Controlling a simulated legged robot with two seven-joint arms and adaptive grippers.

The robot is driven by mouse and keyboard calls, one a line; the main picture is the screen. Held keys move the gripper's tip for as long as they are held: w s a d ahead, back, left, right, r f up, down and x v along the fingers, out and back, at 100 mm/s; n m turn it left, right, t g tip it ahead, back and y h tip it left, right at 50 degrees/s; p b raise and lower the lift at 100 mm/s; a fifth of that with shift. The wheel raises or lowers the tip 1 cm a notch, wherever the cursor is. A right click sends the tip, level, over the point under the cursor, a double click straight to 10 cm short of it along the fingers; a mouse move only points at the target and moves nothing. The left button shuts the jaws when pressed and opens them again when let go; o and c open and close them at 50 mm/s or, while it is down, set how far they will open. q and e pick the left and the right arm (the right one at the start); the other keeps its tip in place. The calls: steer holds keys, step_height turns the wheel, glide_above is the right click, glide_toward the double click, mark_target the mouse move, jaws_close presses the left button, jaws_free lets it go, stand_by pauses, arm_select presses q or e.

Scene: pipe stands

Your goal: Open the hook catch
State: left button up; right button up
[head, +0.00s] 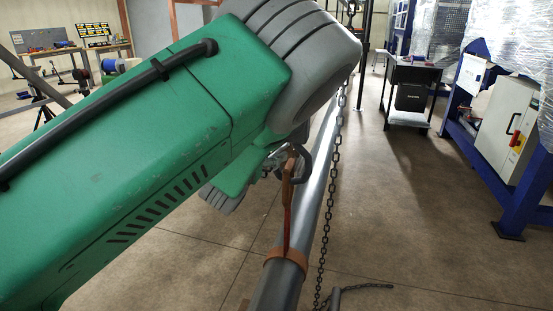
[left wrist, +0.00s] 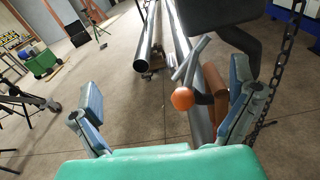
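A hook catch sits on a grey pipe (head: 322,165). In the head view its thin reddish-brown upright part (head: 287,200) rises from a brown band (head: 285,260) around the pipe, and its top is partly hidden by my left arm. In the left wrist view an orange ball (left wrist: 182,98) on a grey rod lies between the spread fingers of my left gripper (left wrist: 165,88), nearer the right finger. The fingers look apart from the ball; depth is hard to judge. A brown part (left wrist: 214,80) shows behind the rod. My right gripper is not in view.
A dark chain (head: 331,190) hangs close to the pipe's right side and trails on the floor. A dark grey block (left wrist: 222,12) is at the top of the left wrist view. A black cart (head: 411,90) and blue-framed rack (head: 516,205) stand right; the floor between is clear.

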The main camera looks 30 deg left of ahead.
arm_select(q)
steer(key=shift+t, duration=0.6)
steer(key=r, duration=0.2)
steer(key=d+r, duration=0.1)
steer(key=r, duration=0.1)
steer(key=shift+w+r, duration=0.2)
steer(key=shift+r, duration=0.05)
steer(key=d+p+v, duration=0.1)
steer(key=p+v, duration=0.1)
steer(key=v, duration=0.6)
steer(key=x, duration=0.1)
steer(key=b+x, duration=0.1)
steer(key=x, duration=0.1)
steer(key=a+x, duration=0.1)
steer(key=x, duration=0.1)
steer(key=shift+f, duration=0.35)
